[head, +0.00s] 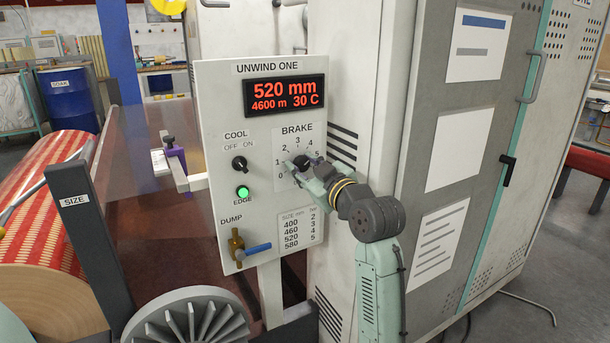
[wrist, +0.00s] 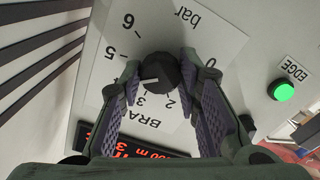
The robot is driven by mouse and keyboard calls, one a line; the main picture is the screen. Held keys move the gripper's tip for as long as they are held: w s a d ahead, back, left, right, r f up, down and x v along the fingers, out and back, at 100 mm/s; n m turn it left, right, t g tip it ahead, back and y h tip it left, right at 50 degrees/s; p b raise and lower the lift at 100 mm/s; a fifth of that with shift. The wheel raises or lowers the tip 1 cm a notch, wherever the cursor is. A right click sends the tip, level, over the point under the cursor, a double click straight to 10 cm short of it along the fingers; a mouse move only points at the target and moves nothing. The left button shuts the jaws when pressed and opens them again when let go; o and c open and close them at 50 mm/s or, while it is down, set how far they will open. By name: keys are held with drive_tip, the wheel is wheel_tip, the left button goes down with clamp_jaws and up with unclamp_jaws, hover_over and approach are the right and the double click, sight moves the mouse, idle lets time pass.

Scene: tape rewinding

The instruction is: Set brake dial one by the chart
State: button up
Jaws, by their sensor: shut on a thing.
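The black brake dial (head: 302,162) sits on the white "UNWIND ONE" panel, inside a scale marked "BRAKE". My gripper (head: 298,168) is at the dial, partly covering it and the scale. In the wrist view the dial (wrist: 160,72) is between the two fingers of my gripper (wrist: 161,72), which are shut on it. Its white mark points left, roughly at 4; the 1 is hidden by a finger. The size chart (head: 298,227) lists 400 with 2, 460 with 3, 520 with 4 and 580 with 5. The display (head: 285,94) reads 520 mm, 4600 m, 30 C.
A "COOL" switch (head: 239,163), a lit green "EDGE" lamp (head: 242,192) and a blue-handled "DUMP" valve (head: 252,250) are left of the dial. A grey cabinet (head: 460,150) stands at the right. A striped roll (head: 45,205) lies at the left.

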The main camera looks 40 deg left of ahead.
drive_tip(key=shift+s+f+n+b, duration=0.1)
drive_tip(key=shift+n+b, duration=0.5)
drive_tip(key=shift+n, duration=0.5)
drive_tip(key=o, duration=1.1)
drive_tip(key=shift+o, duration=0.2)
drive_tip(key=shift+d, duration=0.3)
drive_tip(key=v, duration=1.1)
drive_tip(key=shift+s, duration=0.15)
